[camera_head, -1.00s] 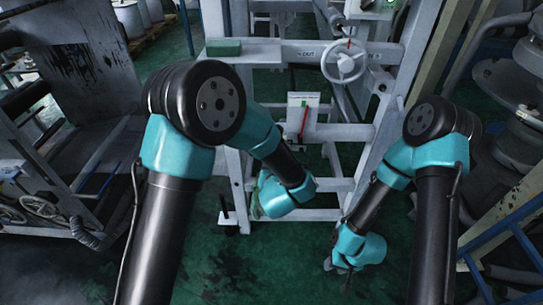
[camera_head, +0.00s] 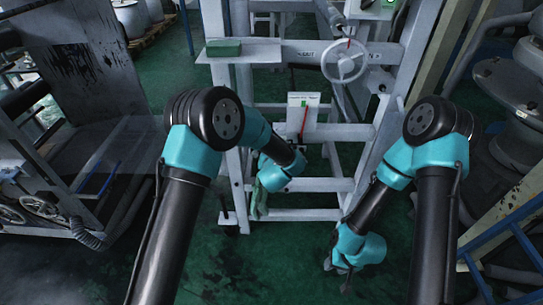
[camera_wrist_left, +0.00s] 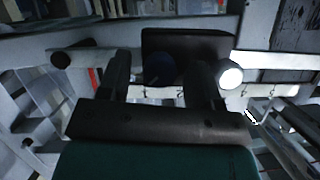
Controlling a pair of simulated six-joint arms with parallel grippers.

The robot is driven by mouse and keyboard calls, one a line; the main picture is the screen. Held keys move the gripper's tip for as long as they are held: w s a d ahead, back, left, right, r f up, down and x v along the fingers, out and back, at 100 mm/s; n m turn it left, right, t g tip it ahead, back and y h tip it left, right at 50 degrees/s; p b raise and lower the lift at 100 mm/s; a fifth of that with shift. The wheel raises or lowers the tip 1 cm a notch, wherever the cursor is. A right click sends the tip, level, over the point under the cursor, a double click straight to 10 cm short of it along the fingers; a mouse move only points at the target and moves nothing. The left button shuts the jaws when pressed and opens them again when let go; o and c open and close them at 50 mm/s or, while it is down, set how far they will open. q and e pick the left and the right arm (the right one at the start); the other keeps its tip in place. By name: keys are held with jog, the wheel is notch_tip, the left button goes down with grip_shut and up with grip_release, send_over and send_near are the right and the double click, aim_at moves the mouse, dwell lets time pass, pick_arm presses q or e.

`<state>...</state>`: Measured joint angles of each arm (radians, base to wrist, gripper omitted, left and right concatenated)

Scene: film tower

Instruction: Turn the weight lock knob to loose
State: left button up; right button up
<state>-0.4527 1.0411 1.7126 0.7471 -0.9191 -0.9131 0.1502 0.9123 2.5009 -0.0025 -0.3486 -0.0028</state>
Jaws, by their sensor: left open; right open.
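I cannot tell for sure which part is the weight lock knob. In the left wrist view, a dark rounded part (camera_wrist_left: 160,68) shows between my fingers in front of a black block (camera_wrist_left: 188,43). A bright round end (camera_wrist_left: 230,75) is at right and a dark round end (camera_wrist_left: 60,60) at left. My left gripper (camera_wrist_left: 161,82) is open with these parts beyond it; contact cannot be told. In the head view the left gripper (camera_head: 258,205) is partly hidden by its own wrist, low at the white frame. My right gripper (camera_head: 338,273) is open and empty, low over the floor.
The white frame (camera_head: 300,185) has a handwheel (camera_head: 345,62), a label card (camera_head: 303,99) with a red strip below, and a shelf with a green block (camera_head: 223,47). Dark machinery (camera_head: 85,60) is at left, a blue rail (camera_head: 510,225) at right. Green floor is open in front.

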pick_arm(q)
jog(key=c, duration=0.9)
jog(key=shift+n, duration=0.3)
jog(key=shift+a+f+n+t+h, duration=0.1)
jog(key=shift+n+t+h, duration=0.25)
jog(key=shift+n+h, duration=1.3)
jog(key=shift+a+f+n+t+h, duration=0.1)
jog(key=shift+n+t+h, duration=0.5)
jog(key=shift+n, duration=1.95)
jog(key=shift+a+n+t+h, duration=0.15)
jog(key=shift+n+h, duration=1.2)
jog(key=shift+n, duration=0.75)
jog(key=shift+d, duration=0.1)
